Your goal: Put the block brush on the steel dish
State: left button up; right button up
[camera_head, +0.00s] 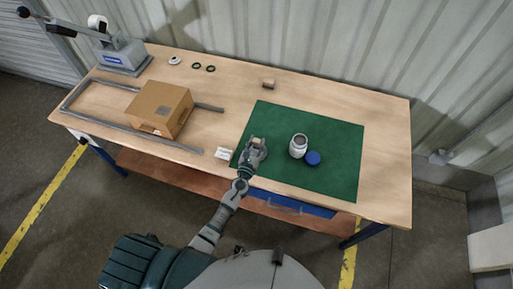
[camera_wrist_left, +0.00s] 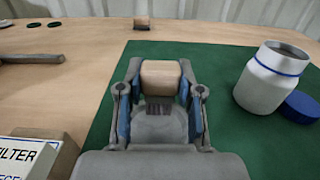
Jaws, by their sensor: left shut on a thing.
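The block brush, a pale wooden block with dark bristles pointing down, is in my left gripper (camera_head: 256,143). The left wrist view shows the brush (camera_wrist_left: 161,78) between the two fingers of the left gripper (camera_wrist_left: 160,92), which is shut on it. A grey rounded surface below the bristles looks like the steel dish (camera_wrist_left: 160,128), on the green mat. The gripper hides much of it, and I cannot tell whether the bristles touch it. My right gripper is not in view.
A white jar (camera_head: 298,147) and its blue lid (camera_head: 313,158) stand right of the gripper on the green mat (camera_head: 325,125). A filter box (camera_head: 223,153) lies left. A small brown block (camera_head: 268,84) sits behind. A cardboard box (camera_head: 158,107) stands farther left.

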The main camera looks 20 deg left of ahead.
aim_at(256, 148)
pick_arm(q)
notch_tip(256, 148, down, 3)
jog(key=shift+s+d+r+b, duration=0.1)
jog(key=shift+s+b, duration=0.05)
jog(key=shift+b, duration=0.35)
jog(key=shift+f, duration=0.4)
jog(key=shift+a, duration=0.3)
jog(key=o, duration=1.1)
jog(key=shift+c, duration=0.2)
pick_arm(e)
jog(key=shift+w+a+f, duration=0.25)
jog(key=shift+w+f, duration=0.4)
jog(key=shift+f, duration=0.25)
pick_arm(q)
jog(key=shift+d, duration=0.1)
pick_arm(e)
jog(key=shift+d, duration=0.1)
